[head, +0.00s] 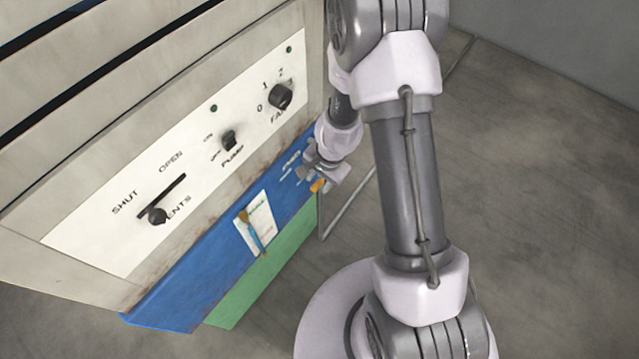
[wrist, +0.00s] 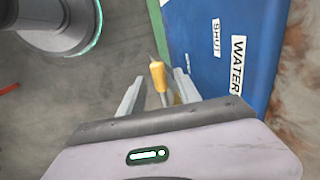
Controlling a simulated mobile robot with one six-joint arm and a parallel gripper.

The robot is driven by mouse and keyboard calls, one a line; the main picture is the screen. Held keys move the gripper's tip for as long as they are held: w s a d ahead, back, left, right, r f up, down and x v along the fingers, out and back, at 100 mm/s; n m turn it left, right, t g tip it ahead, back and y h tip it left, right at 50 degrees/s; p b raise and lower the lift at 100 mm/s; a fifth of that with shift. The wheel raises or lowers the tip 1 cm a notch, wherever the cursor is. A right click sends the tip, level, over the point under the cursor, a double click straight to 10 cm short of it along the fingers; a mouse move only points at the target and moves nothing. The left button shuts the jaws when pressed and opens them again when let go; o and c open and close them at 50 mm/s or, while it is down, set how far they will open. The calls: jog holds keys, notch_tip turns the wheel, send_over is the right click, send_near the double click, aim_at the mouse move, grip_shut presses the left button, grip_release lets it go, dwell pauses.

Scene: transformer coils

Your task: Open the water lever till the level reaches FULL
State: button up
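My gripper (wrist: 158,88) is open at the blue panel (wrist: 220,65), with its two fingers spread apart. The water lever's yellow handle (wrist: 157,74) stands between the fingers, with a gap showing on each side. Labels reading "WATER" and "SHUT" are on the blue panel to the right of it in the wrist view. In the head view my gripper (head: 322,178) is at the panel's right end, beside a small orange-yellow bit of the lever (head: 318,186). A white gauge plate (head: 262,215) with a blue strip is on the blue panel; its markings are too small to read.
Above the blue panel, a white control panel (head: 90,240) bears a vents slider (head: 157,214), a pump switch (head: 229,140) and a fan knob (head: 281,96). A green strip (head: 262,275) runs below the blue. Grey floor (head: 540,200) lies open to the right.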

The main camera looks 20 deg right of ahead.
grip_shut()
dwell(1.4)
